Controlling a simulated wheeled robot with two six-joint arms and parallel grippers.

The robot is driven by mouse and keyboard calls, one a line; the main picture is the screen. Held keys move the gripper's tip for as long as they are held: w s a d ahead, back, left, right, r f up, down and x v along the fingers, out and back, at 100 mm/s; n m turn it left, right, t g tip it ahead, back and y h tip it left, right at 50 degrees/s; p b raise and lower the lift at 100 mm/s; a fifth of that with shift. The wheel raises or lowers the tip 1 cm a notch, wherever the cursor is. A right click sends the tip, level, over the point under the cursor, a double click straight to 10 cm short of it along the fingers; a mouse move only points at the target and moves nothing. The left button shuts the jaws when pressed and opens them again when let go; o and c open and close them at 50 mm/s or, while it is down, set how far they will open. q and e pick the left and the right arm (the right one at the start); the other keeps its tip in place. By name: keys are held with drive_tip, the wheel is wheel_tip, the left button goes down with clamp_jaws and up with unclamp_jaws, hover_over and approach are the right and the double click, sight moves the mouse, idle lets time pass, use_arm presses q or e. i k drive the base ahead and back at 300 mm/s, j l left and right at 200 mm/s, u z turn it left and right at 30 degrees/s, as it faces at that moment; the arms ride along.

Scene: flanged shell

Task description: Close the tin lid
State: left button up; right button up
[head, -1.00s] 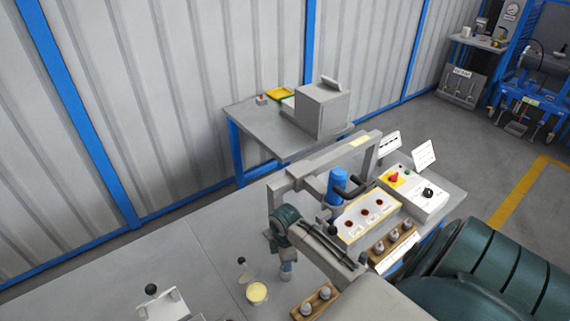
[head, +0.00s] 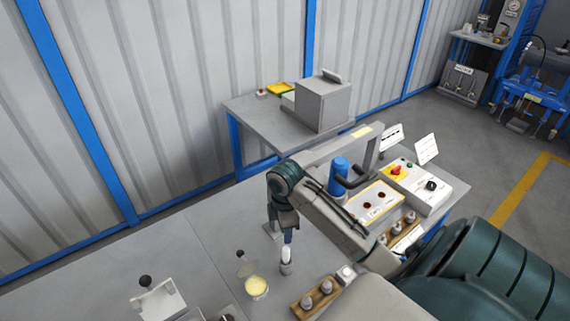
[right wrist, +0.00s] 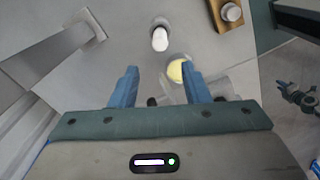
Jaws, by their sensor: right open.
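The open tin (head: 257,289) stands on the grey bench in the lower middle of the head view, with pale yellow contents showing. Its grey lid (head: 246,268) appears raised at the tin's far side, with a small dark knob. The tin also shows in the right wrist view (right wrist: 178,70), just beyond the right-hand finger, which partly overlaps it. My right gripper (head: 288,237) is above the bench, farther back than the tin; its blue fingers (right wrist: 162,74) are apart and empty. My left gripper is out of view.
A white-topped cylinder (head: 286,256) stands right of the tin. A wooden block with several pegs (head: 316,299) is nearer. A white fixture with a black knob (head: 158,300) is at lower left. A grey frame (head: 330,150) and control box (head: 413,184) stand behind my right arm.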

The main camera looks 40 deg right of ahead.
sight(247, 267)
drive_tip(key=k+z, duration=0.15)
drive_tip(key=z, duration=0.5)
drive_tip(key=i+z, duration=0.15)
drive_tip(key=z, duration=0.2)
drive_tip(key=j, duration=0.05)
